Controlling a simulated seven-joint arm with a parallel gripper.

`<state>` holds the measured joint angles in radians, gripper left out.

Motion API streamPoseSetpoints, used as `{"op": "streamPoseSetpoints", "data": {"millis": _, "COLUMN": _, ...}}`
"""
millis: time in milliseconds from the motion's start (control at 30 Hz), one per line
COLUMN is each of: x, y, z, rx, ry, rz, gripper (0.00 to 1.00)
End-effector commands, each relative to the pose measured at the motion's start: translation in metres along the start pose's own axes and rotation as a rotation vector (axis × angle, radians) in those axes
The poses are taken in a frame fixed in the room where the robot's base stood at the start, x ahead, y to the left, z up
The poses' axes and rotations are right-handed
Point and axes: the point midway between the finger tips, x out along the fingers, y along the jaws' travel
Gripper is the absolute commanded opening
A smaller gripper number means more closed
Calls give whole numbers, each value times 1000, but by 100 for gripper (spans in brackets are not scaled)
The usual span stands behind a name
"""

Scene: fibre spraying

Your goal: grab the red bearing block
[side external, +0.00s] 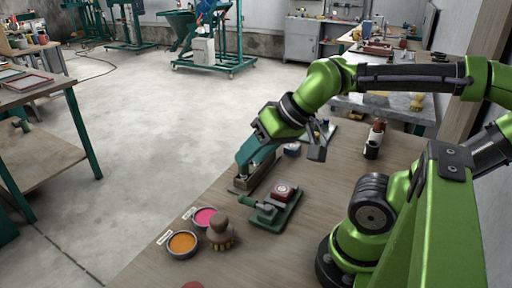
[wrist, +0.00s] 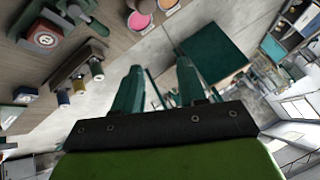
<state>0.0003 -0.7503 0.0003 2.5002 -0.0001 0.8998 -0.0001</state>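The red bearing block (side external: 283,190) sits on a green clamp-like fixture (side external: 288,212) on the wooden table. In the wrist view the block (wrist: 45,38) is at the upper left, showing a pale round face, with the green fixture (wrist: 40,22) around it. My gripper (side external: 245,158) has teal fingers and is up and to the left of the block in the side view, apart from it. In the wrist view my gripper (wrist: 159,72) has its two fingers spread with nothing between them. The fingers hide part of a dark holder in the side view.
The dark holder (side external: 262,172) stands just behind the fixture; in the wrist view it bears small coloured cylinders. Pink (side external: 206,217) and orange (side external: 182,243) pots and a brown brush (side external: 220,233) stand in front. A bottle (side external: 374,138) stands at back right. Table is clear right of the fixture.

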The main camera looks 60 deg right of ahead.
Motion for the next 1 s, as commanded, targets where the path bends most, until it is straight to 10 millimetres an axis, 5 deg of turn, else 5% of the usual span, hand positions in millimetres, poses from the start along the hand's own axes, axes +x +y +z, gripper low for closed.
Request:
{"op": "streamPoseSetpoints", "data": {"millis": 267, "x": 0, "y": 0, "z": 0, "rx": 0, "ry": 0, "rz": 0, "gripper": 84}}
{"op": "streamPoseSetpoints", "data": {"millis": 633, "x": 8, "y": 9, "z": -2, "rx": 36, "ry": -24, "rz": 26, "gripper": 85}}
{"op": "streamPoseSetpoints", "data": {"millis": 767, "x": 22, "y": 42, "z": -20, "rx": 172, "ry": -93, "rz": 118, "gripper": 85}}
{"op": "streamPoseSetpoints", "data": {"millis": 1000, "x": 35, "y": 142, "z": -42, "rx": 757, "ry": -242, "rz": 442, "gripper": 85}}
